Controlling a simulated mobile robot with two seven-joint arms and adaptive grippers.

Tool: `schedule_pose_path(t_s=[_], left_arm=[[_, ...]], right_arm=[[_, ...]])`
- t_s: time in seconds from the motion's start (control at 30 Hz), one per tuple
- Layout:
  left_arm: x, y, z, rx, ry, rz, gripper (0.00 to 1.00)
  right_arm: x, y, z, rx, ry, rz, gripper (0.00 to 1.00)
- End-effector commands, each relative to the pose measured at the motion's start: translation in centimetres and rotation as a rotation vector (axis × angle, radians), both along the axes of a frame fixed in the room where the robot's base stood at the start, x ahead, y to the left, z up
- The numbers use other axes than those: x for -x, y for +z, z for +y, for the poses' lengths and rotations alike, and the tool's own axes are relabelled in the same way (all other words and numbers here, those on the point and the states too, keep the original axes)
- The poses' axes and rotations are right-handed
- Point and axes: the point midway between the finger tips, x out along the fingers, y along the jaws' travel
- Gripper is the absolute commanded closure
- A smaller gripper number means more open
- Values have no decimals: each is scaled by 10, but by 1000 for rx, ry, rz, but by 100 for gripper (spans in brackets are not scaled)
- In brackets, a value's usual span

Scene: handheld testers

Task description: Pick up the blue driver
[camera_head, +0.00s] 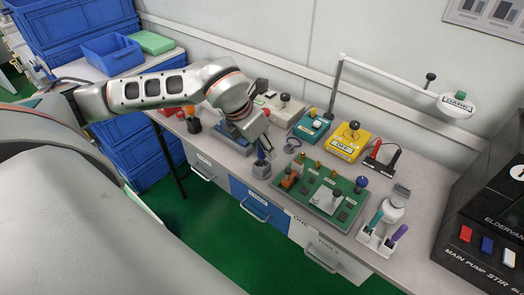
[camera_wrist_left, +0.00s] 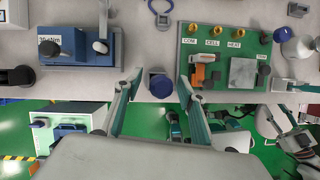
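The blue driver (camera_head: 262,153) stands in a small grey cup (camera_head: 262,170) near the bench's front edge. In the left wrist view its round blue end (camera_wrist_left: 160,86) shows from above, between my fingertips. My left gripper (camera_wrist_left: 160,92) is open, with a finger on each side and a small gap to the driver on both sides. In the head view my left gripper (camera_head: 262,148) reaches down over the cup, and my wrist hides part of the area behind it.
A green board (camera_head: 318,187) with knobs stands close to the right of the cup. A blue-grey fixture (camera_wrist_left: 72,45) is to the left. A white holder (camera_head: 376,240) with teal and purple drivers is at the right front. A black cabinet (camera_head: 480,215) borders the right side.

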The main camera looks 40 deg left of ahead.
Motion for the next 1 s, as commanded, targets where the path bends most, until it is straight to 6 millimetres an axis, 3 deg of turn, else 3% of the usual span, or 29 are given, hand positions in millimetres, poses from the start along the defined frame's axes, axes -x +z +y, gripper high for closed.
schedule_pose_path(t_s=[0.17, 0.33, 0.77, 1.0], left_arm=[[0, 1, 0, 0, 0, -2, 60], [0, 1, 0, 0, 0, -1, 100], [-1, 5, 0, 1, 0, -3, 100], [-2, 32, 0, 0, -1, -7, 100]], right_arm=[[-2, 2, 0, 1, 1, -3, 60], [-2, 1, -1, 2, 1, -4, 60], [-1, 1, 0, 1, 1, -1, 60], [2, 2, 0, -1, 1, 4, 60]])
